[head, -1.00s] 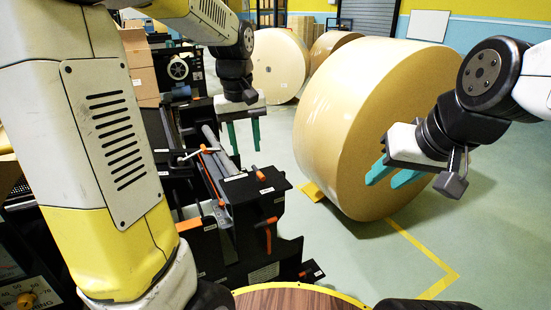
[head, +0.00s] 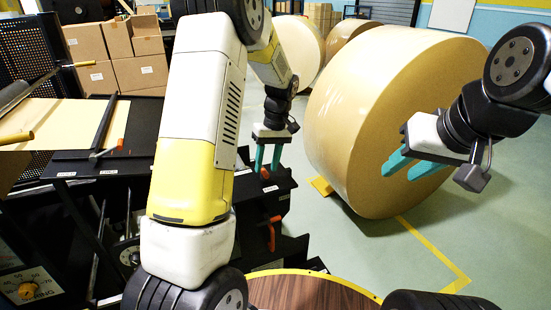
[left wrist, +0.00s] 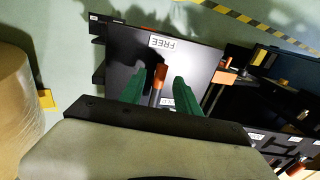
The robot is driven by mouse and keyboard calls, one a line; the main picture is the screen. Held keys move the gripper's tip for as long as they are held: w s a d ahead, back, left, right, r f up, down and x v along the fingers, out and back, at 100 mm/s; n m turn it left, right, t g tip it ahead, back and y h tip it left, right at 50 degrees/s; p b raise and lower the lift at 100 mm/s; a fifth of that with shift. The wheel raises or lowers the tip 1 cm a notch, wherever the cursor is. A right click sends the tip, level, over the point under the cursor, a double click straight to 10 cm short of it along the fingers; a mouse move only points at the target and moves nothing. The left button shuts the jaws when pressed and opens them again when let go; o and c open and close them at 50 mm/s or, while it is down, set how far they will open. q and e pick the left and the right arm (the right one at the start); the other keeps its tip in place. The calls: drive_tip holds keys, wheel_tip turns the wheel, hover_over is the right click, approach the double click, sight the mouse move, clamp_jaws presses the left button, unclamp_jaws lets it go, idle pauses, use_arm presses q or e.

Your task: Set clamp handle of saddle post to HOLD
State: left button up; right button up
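The clamp handle (left wrist: 158,88) is a short orange lever on a black plate (left wrist: 190,62) in the left wrist view. A FREE label (left wrist: 163,42) sits beyond its tip; another label (left wrist: 167,102) by its base is partly hidden and unreadable. My left gripper (left wrist: 160,76) is open, with one green finger on each side of the handle in that view; I cannot tell whether they touch it. In the head view my left gripper (head: 267,166) points down at the black saddle post (head: 262,196), hiding part of the handle. My right gripper (head: 399,173) is open and empty before the large kraft roll (head: 345,100).
Another orange handle (head: 272,232) is lower on the black frame. Black machinery with a paper web (head: 50,120) fills the left. Cardboard boxes (head: 125,75) stand behind. A round wooden top (head: 300,292) is in front. Green floor (head: 490,220) is clear at right.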

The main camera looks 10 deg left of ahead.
use_arm(q)
drive_tip(key=shift+s+a+f, duration=0.1)
drive_tip(key=shift+f, duration=0.55)
clamp_jaws()
